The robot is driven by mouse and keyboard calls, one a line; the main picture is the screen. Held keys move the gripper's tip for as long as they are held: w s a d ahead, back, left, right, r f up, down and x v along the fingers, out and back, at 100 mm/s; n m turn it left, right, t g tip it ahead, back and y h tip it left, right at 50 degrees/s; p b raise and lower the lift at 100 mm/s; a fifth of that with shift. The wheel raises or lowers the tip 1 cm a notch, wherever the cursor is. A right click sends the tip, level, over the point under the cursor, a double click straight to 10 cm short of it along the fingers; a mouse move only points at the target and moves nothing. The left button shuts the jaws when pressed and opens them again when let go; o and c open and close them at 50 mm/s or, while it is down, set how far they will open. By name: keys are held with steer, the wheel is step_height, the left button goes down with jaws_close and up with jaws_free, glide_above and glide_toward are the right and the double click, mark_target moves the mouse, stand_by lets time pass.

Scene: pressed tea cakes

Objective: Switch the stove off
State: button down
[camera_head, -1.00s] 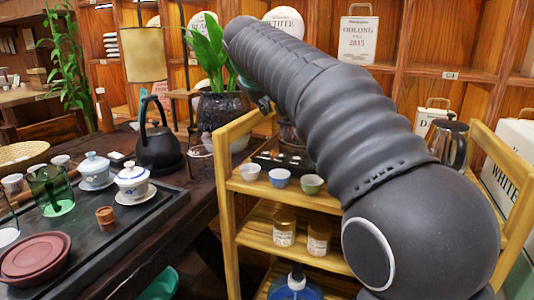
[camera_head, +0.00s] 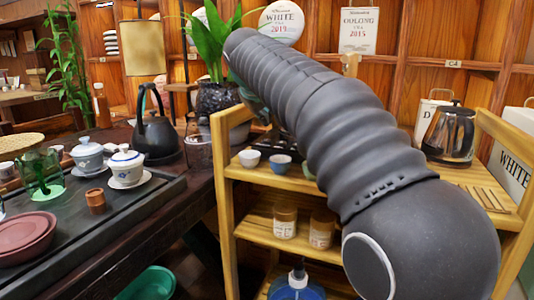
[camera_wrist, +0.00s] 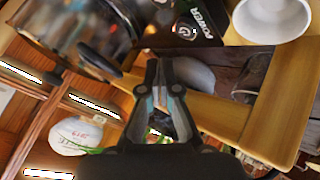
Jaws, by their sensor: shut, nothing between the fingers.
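The black stove (camera_wrist: 165,32) shows at the top of the wrist view, with the word POWER and a small white mark on its face. A shiny pot (camera_wrist: 72,25) with a dark handle is beside or on it; I cannot tell which. My gripper (camera_wrist: 158,62) is shut and empty, its fingertips just below the stove face in the picture. I cannot tell whether they touch it. In the head view my arm hides the gripper and most of the stove.
A white bowl (camera_wrist: 272,16) is close to the stove. The wooden cart (camera_head: 228,205) holds small cups (camera_head: 280,164), jars (camera_head: 285,222) and a glass kettle (camera_head: 447,133). A leafy plant (camera_head: 215,50) stands behind. The tea table (camera_head: 150,222) is at left.

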mark_target(265, 141)
steer(key=shift+f+b, duration=0.5)
steer(key=shift+f, duration=0.65)
steer(key=shift+f, duration=0.15)
stand_by(0.5)
steer(key=shift+f, duration=0.3)
steer(key=shift+f+b, duration=0.25)
steer(key=shift+b, duration=0.05)
stand_by(0.5)
steer(key=shift+r, duration=0.15)
steer(key=shift+r+p, duration=0.6)
steer(key=shift+p, duration=0.2)
step_height(265, 141, up, 5)
steer(key=p, duration=0.5)
